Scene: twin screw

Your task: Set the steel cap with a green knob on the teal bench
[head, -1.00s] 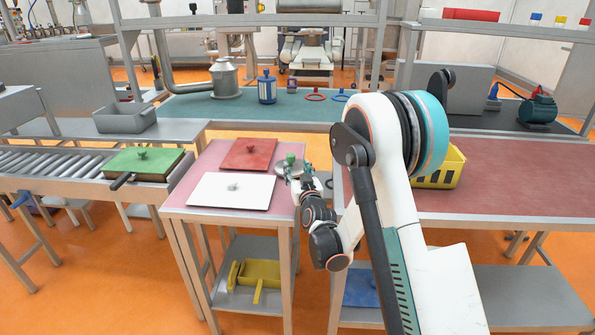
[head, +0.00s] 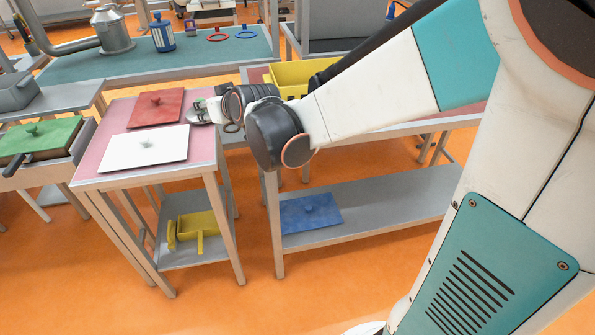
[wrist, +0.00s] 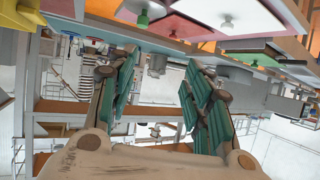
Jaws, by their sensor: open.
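The steel cap (head: 194,116), a flat grey disc, lies on the pink table (head: 91,171) at its right edge, beside the red and white lids. In the head view, my gripper (head: 203,105) is right at the cap and partly covers it. I cannot clearly make out the knob there. In the wrist view, the green knob (wrist: 143,18) shows beyond the fingertips, not between them. My gripper's teal fingers (wrist: 163,62) are apart and empty in that view. The teal bench (head: 185,64) stands behind the pink table.
A red lid (head: 155,109) and a white lid (head: 144,148) lie on the pink table. A green lid (head: 36,138) is at the left. On the bench stand a steel can (head: 114,32), a blue canister (head: 162,36) and two rings. A yellow crate (head: 290,76) is right of my gripper.

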